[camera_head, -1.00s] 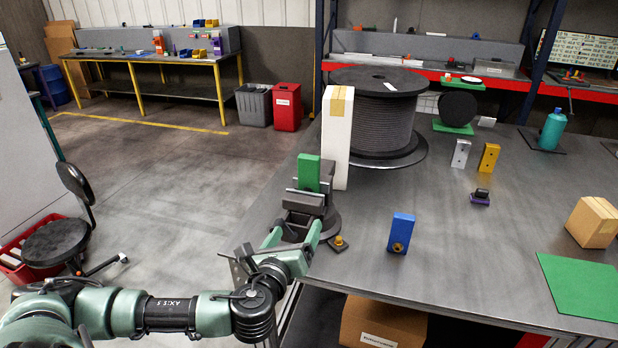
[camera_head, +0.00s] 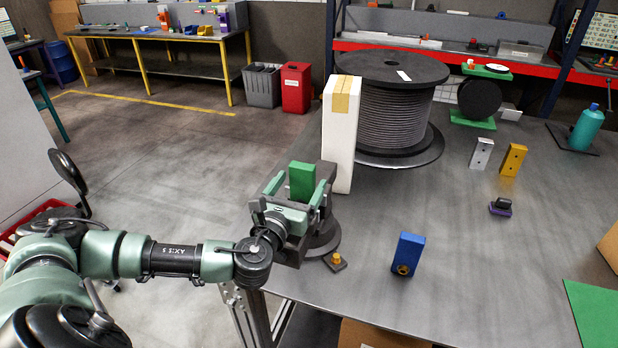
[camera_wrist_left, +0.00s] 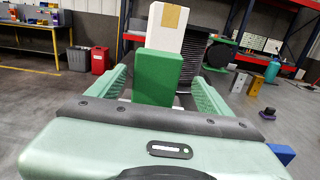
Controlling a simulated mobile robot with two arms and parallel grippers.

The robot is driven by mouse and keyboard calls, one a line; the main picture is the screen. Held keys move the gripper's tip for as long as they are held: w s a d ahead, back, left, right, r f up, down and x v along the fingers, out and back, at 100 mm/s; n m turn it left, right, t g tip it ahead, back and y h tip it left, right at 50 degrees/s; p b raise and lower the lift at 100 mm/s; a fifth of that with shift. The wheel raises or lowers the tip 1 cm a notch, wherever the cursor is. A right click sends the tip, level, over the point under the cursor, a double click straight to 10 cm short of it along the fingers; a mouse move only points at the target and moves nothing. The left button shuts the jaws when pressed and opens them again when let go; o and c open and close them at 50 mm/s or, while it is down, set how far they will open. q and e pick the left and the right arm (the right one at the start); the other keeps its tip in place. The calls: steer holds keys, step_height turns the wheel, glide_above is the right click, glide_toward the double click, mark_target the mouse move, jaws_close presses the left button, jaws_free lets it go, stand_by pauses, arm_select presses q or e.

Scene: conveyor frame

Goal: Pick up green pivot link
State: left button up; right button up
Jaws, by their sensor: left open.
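The green pivot link (camera_head: 302,182) is an upright green block held in a dark vise (camera_head: 326,226) at the left edge of the workbench. My left gripper (camera_head: 297,192) is open, with its fingers on either side of the link. In the left wrist view the green link (camera_wrist_left: 157,76) stands between the two green fingers (camera_wrist_left: 160,88), with gaps showing beside it. The link's lower end is hidden behind the gripper body. My right gripper is not in view.
A tall white box (camera_head: 340,140) stands close behind the link, beside a large cable spool (camera_head: 388,105).

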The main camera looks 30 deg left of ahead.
mark_target(306, 166)
arm_select(q)
steer(key=shift+w+a+r, duration=0.15)
steer(key=shift+w, duration=0.4)
steer(key=shift+w+r, duration=0.1)
steer(key=shift+w+a+r+p, duration=0.3)
steer(key=shift+w+r+p, duration=0.15)
steer(key=shift+p, duration=0.55)
steer(key=x, duration=0.1)
steer(key=p+x, duration=0.1)
steer(key=x, duration=0.1)
steer(key=shift+w+a+f, duration=0.2)
steer(key=shift+w+f, duration=0.1)
steer(key=shift+f, duration=0.1)
steer(key=shift+w+f, duration=0.1)
steer(key=shift+w, duration=0.1)
steer(key=shift+s, duration=0.15)
jaws_close()
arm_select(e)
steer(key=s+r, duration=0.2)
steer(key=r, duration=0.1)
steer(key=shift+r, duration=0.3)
